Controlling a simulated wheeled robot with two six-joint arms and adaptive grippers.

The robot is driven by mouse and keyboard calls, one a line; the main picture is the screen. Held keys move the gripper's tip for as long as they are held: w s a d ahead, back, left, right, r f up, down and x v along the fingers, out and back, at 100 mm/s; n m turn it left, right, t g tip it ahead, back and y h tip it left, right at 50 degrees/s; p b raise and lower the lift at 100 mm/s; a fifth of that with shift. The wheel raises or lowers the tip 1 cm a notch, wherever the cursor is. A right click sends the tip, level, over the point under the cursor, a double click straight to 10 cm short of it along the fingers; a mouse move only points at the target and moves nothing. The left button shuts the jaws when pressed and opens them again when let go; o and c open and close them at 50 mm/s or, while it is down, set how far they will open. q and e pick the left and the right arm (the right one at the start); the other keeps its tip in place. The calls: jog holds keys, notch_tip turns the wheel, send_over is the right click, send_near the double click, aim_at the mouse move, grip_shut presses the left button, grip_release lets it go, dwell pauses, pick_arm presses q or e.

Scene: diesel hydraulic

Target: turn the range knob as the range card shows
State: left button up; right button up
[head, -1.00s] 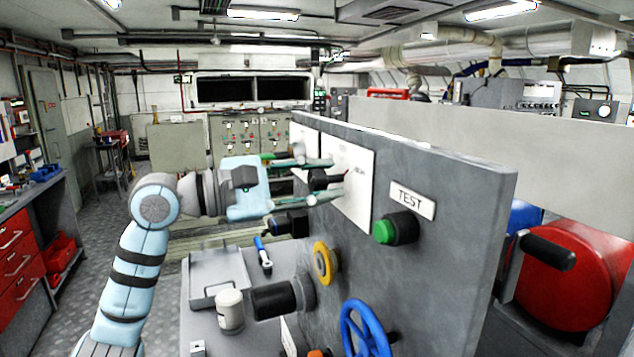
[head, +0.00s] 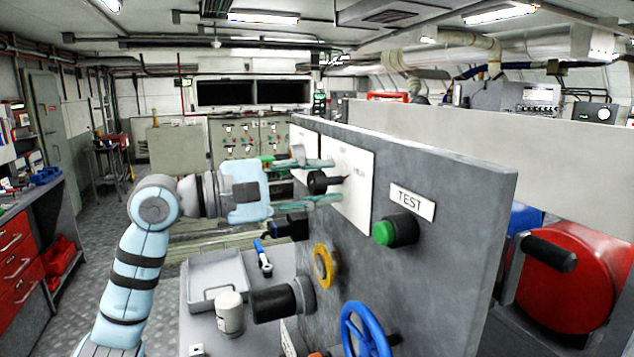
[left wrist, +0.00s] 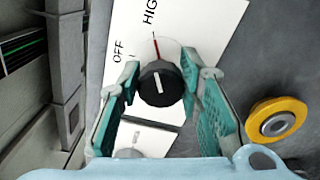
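The range knob (head: 318,182) is a round black knob on the grey panel, in front of a white card (head: 358,195). In the left wrist view the knob (left wrist: 160,84) has a short white line on its face, nearly upright in the picture. The card (left wrist: 190,20) behind it shows OFF and, partly cut off, HIGH; a thin red line lies above the knob, towards HIGH. My left gripper (head: 311,181) is open, with its green fingers on either side of the knob. It also shows in the left wrist view (left wrist: 160,82); finger contact is unclear. My right gripper is out of view.
Near the knob, the panel carries a yellow ring (head: 325,265), a green button (head: 385,232) under a TEST label and a blue handwheel (head: 365,330). A grey tray (head: 216,275) and a white canister (head: 229,313) stand on the bench below.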

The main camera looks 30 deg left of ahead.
aim_at(310, 186)
pick_arm(q)
jog(key=o, duration=0.3)
jog(key=shift+w, duration=0.1)
jog(key=v, duration=0.6)
jog(key=shift+s+a+f, duration=0.25)
jog(key=shift+a, duration=0.05)
jog(key=shift+s+a+r, duration=0.2)
jog(key=shift+s, duration=0.15)
jog(key=shift+w, duration=0.1)
jog(key=shift+a, duration=0.1)
